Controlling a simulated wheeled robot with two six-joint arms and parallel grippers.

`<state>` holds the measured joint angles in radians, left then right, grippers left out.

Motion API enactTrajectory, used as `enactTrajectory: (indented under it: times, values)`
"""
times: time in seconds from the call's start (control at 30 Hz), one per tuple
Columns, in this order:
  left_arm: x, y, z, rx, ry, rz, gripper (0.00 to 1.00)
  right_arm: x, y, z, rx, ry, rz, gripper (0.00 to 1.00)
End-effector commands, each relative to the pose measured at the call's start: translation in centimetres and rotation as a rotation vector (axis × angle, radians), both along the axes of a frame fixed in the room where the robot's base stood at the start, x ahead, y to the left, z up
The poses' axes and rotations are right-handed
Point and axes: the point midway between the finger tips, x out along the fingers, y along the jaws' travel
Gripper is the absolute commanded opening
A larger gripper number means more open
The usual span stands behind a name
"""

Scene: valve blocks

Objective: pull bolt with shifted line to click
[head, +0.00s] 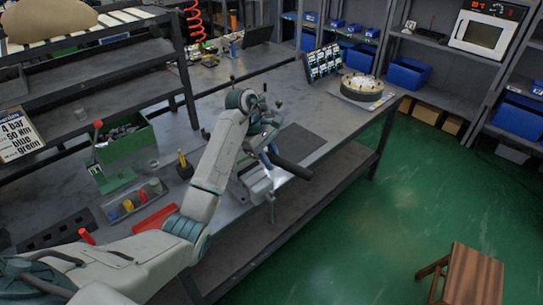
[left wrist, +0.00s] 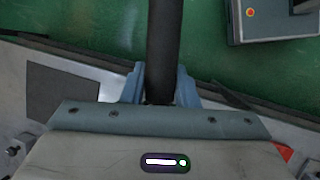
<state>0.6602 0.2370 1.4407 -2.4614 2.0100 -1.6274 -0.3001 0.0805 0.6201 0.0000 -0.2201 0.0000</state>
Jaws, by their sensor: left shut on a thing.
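My left gripper (head: 269,156) is over the workbench, shut on a black bar-shaped handle (head: 291,168), which looks like a wrench handle. In the left wrist view the handle (left wrist: 163,45) runs up and away between the two blue-grey fingers of the gripper (left wrist: 160,90). A light grey metal block or vise (head: 257,186) sits at the bench's front edge under the gripper. The bolts and any line marks on them are hidden or too small to see. The handle's far end is hidden behind the gripper. My right gripper is not in view.
The workbench (head: 225,110) carries a dark mat (head: 300,143), a green bin (head: 125,140), a tray with coloured pieces (head: 135,203) and a round part (head: 362,88). A sign (head: 18,135) reads 4 bar, 50 Nm, blue, green. A wooden stool (head: 470,275) stands on open green floor.

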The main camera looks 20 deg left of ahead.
Motion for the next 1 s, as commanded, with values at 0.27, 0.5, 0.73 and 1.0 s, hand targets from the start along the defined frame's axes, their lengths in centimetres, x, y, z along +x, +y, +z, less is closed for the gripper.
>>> enactTrajectory:
  times: [0.27,0.5,0.73,1.0]
  values:
    - [-0.8,0.2,0.4,0.0,-0.002,-0.056,0.0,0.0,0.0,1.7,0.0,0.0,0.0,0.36]
    - [-1.5,0.4,0.4,0.0,-0.002,-0.102,0.0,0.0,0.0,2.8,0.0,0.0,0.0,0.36]
    - [-2.0,0.6,0.3,0.0,-0.003,-0.139,0.0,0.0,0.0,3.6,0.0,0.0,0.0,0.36]
    - [-2.1,0.6,0.1,-0.001,-0.002,-0.147,0.0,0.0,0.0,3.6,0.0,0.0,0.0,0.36]
